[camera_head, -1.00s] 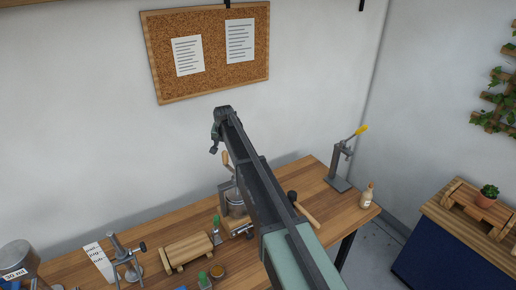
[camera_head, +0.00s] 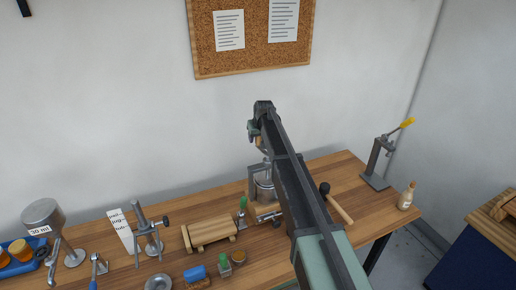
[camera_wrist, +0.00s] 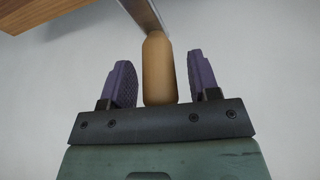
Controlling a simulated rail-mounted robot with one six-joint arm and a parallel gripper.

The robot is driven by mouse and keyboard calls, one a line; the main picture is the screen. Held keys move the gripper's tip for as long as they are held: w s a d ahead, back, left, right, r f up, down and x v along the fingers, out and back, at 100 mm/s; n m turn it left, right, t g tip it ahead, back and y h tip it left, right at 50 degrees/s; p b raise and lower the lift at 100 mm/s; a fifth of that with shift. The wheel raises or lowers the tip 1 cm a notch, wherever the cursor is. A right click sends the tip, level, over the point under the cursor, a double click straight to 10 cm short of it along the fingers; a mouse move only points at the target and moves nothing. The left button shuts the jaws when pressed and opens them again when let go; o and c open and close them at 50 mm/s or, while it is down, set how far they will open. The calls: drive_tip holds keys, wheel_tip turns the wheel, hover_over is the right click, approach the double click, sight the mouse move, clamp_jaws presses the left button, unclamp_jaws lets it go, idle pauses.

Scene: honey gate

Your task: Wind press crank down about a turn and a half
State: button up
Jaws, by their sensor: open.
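The press (camera_head: 265,188) stands on the wooden bench, partly hidden behind my arm. It has a metal frame around a metal cylinder. Its crank has a tan wooden handle (camera_head: 259,142), which shows just under my gripper (camera_head: 253,130) in the head view. In the wrist view the rounded handle (camera_wrist: 159,68) stands between the two purple finger pads of my gripper (camera_wrist: 161,82). The jaws are open, with a visible gap on each side of the handle. A grey metal crank arm (camera_wrist: 143,14) runs off from the handle's far end.
The bench (camera_head: 170,262) holds a wooden log-like stand (camera_head: 209,233), a metal clamp stand (camera_head: 150,236) and green-topped small items left of the press. The wall is behind.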

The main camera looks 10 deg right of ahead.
drive_tip(key=shift+f, duration=0.15)
clamp_jaws()
drive_tip(key=shift+w+m, duration=0.1)
drive_tip(key=shift+m, duration=0.2)
